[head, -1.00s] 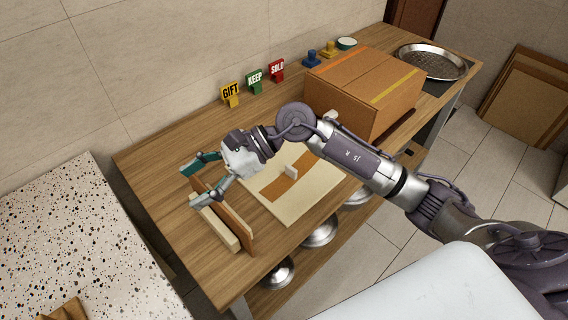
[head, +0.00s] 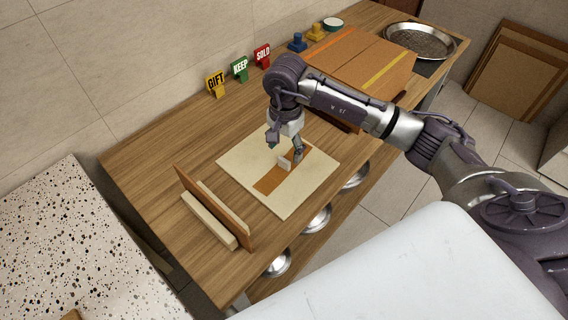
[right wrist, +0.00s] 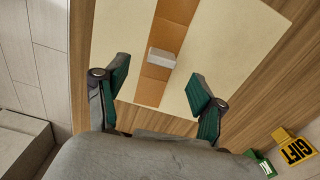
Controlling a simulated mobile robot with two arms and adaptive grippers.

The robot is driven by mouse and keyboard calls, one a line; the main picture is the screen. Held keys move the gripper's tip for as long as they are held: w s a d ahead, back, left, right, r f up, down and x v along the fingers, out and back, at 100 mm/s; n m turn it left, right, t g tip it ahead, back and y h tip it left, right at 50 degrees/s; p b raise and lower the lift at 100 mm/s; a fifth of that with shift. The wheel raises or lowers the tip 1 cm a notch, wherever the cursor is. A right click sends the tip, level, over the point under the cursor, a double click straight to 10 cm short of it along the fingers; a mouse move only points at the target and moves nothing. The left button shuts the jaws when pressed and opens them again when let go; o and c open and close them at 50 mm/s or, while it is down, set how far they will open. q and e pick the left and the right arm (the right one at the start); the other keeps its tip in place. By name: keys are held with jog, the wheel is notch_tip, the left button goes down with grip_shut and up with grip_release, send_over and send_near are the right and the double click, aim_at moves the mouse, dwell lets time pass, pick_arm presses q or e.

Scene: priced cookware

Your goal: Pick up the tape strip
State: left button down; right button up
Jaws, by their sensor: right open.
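The tape strip appears to be the flat orange-brown strip (head: 267,183) lying on a cream board (head: 238,166). A small white block or tab (head: 284,163) stands up from the strip. My right gripper (head: 286,153) points down over the strip at the white tab, its fingers apart. In the right wrist view the strip (right wrist: 152,92) and the white tab (right wrist: 162,58) lie between the spread fingers of the right gripper (right wrist: 158,88), with nothing held. Contact with the tab cannot be told. My left gripper is not in view.
A wooden holder (head: 215,210) with an upright brown panel stands at the left end of the wooden counter (head: 140,160). GIFT (head: 216,84), KEEP (head: 240,69) and SOLD (head: 263,55) signs line the back. A cardboard box (head: 355,62) and a round metal pan (head: 418,40) are to the right.

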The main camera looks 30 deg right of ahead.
aim_at(284, 159)
jog(key=shift+a+f+p, duration=0.1)
jog(key=shift+f+p, duration=0.2)
jog(key=shift+f, duration=0.3)
notch_tip(284, 159, down, 4)
jog(key=shift+a+r+p, duration=0.1)
jog(key=shift+r+p, duration=0.05)
jog(key=shift+p, duration=0.4)
jog(key=shift+f, duration=0.35)
jog(key=c, duration=0.8)
